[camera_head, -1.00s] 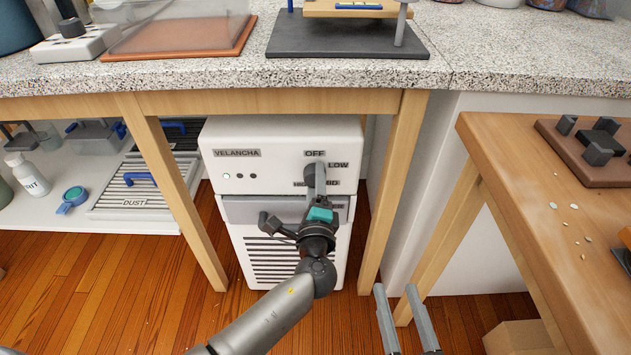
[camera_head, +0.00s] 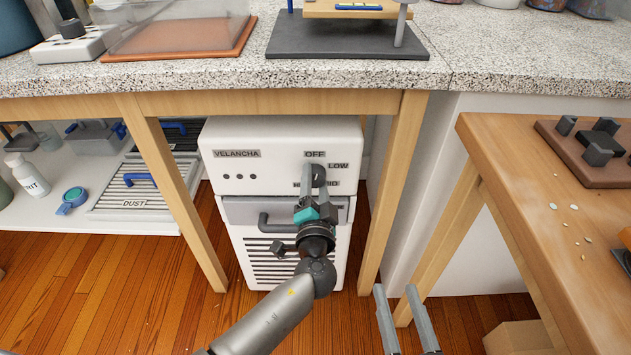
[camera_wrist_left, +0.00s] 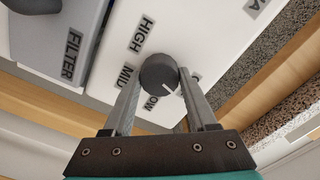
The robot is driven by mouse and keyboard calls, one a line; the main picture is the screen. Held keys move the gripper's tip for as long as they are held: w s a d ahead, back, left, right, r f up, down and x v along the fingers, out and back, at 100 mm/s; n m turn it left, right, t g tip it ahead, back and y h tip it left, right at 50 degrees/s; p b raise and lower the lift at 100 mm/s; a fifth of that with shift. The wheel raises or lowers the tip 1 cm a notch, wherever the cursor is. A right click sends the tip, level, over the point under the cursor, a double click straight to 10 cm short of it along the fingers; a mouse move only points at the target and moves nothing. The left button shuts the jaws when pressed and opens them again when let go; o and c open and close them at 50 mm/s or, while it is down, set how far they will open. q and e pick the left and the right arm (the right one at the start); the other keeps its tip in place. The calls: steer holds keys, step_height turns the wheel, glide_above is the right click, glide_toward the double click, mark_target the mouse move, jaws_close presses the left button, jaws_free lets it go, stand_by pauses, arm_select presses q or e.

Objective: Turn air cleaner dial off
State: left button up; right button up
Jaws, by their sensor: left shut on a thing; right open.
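The air cleaner (camera_head: 232,185) is a white box under the stone-topped bench, with a dark round dial (camera_head: 319,175) at its upper right. OFF, LOW and other labels ring the dial. My left gripper (camera_head: 313,172) is shut on the dial, with one finger on each side. In the left wrist view the dial (camera_wrist_left: 158,74) sits between the fingertips; its white pointer line lies between the LOW label and a label mostly hidden behind a finger. The indicator dots under VELANCHA all look dark. My right gripper (camera_head: 396,290) is open and empty, low in front of the bench leg.
Bench legs (camera_head: 180,195) stand on both sides of the air cleaner. A dark handle (camera_head: 262,222) sticks out from its front. A wooden table (camera_head: 555,230) stands at the right, and a white shelf (camera_head: 85,232) with bottles and a DUST panel at the left.

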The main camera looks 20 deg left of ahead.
arm_select(q)
steer(key=shift+n, duration=1.3)
steer(key=o, duration=1.4)
steer(key=shift+c, duration=0.2)
steer(key=shift+s, duration=0.1)
steer(key=p+v, duration=0.2)
steer(key=v, duration=1.3)
arm_select(e)
steer(key=d+f+g+h, duration=0.1)
steer(key=g, duration=0.1)
steer(key=w+d+f+g+h, duration=0.1)
steer(key=d+g, duration=0.1)
steer(key=shift+f+n+g, duration=0.3)
steer(key=shift+f+n, duration=0.05)
steer(key=shift+n, duration=0.05)
arm_select(q)
steer(key=shift+s+d, duration=0.1)
steer(key=shift+s, duration=0.05)
